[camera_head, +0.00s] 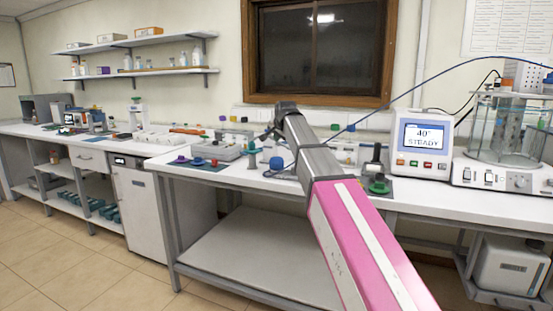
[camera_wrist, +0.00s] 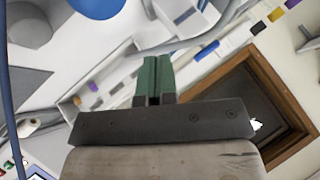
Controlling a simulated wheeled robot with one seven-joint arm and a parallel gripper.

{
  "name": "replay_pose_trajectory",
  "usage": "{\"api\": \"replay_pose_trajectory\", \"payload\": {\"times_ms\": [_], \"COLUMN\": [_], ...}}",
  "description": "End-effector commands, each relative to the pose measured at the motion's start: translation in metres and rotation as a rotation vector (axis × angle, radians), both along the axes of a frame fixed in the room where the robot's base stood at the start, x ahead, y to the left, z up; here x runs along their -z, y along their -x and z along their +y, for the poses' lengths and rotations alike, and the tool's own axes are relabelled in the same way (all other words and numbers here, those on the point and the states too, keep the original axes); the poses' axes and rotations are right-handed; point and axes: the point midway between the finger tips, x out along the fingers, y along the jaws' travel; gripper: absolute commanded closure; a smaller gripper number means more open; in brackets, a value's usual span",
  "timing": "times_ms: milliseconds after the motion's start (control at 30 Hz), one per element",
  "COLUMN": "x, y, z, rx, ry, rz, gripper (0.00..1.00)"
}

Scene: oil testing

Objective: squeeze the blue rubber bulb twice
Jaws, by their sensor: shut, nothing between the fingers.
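The blue rubber bulb (camera_head: 276,163) appears as a small blue rounded thing above the white bench, just left of my arm in the head view. In the wrist view, a blue rounded shape (camera_wrist: 97,7) is cut off by the top edge; it looks like the bulb, but I cannot be sure. My gripper shows in the wrist view with its green fingers (camera_wrist: 155,65) together and nothing between them. It is apart from that blue shape, which lies up and to the left of the fingertips. In the head view the fingers are too small to make out clearly.
A display unit reading 40° STEADY (camera_head: 422,142) and a glass bath (camera_head: 505,125) stand at the right. A blue hose (camera_head: 405,88) arcs over the bench. A grey instrument (camera_head: 215,151) and a dark mat with a green-based item (camera_head: 379,183) flank my arm.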

Motion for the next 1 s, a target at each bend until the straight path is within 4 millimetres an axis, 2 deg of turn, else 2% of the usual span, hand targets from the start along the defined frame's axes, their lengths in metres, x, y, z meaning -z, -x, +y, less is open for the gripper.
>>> {"api": "replay_pose_trajectory", "payload": {"times_ms": [767,1000], "x": [-0.001,-0.03], "y": [0.0,-0.001], "z": [0.0,0.0], "rx": [0.0,0.0], "ry": [0.0,0.0], "rz": [0.0,-0.001], "gripper": [1.0,1.0]}}
